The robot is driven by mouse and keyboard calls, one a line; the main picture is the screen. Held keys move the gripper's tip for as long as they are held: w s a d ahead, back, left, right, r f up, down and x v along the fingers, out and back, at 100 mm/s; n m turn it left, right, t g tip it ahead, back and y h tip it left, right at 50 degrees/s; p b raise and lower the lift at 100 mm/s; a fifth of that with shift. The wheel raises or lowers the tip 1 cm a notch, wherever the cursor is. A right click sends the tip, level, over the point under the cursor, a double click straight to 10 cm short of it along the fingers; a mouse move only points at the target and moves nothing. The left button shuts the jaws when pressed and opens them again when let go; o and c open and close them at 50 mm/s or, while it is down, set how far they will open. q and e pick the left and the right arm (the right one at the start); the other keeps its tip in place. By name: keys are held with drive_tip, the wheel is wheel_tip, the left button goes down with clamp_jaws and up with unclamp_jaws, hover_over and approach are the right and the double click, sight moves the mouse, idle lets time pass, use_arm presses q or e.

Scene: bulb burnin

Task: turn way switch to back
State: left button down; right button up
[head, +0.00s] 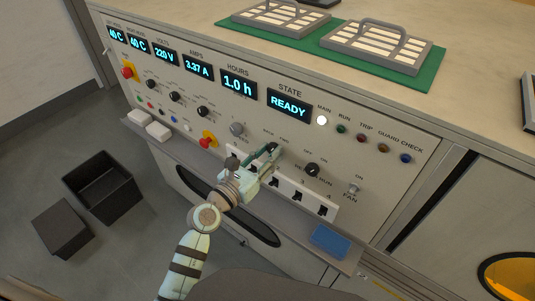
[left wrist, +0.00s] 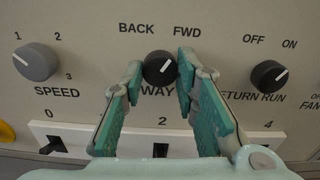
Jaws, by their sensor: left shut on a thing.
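The way switch (left wrist: 160,68) is a round black knob with a white pointer line, in the left wrist view. It sits below the printed words BACK and FWD, and its line points up and right, toward FWD. My left gripper (left wrist: 159,70) is shut on this knob, with one green-padded finger on each side. In the head view my left gripper (head: 268,152) reaches the front panel, and it hides the way switch there. My right gripper is not in view.
The speed knob (left wrist: 36,62) is left of the way switch, and the return/run knob (left wrist: 269,77) is right. A white strip of black rocker switches (head: 300,194) lies just below. The state display (head: 289,106) reads READY. A blue block (head: 328,239) lies on the ledge.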

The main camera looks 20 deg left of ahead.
use_arm(q)
drive_tip(key=shift+r+n+p, duration=0.1)
drive_tip(key=shift+n+p, duration=1)
drive_tip(key=n+p, duration=0.2)
drive_tip(key=shift+n, duration=0.3)
drive_tip(key=n+p, duration=0.2)
drive_tip(key=n, duration=0.1)
drive_tip(key=shift+n, duration=0.3)
drive_tip(key=shift+n+p, duration=0.9)
drive_tip(key=shift+n, duration=1)
drive_tip(key=c, duration=1.2)
unclamp_jaws()
drive_tip(key=shift+c, duration=0.2)
drive_tip(key=shift+s, duration=0.1)
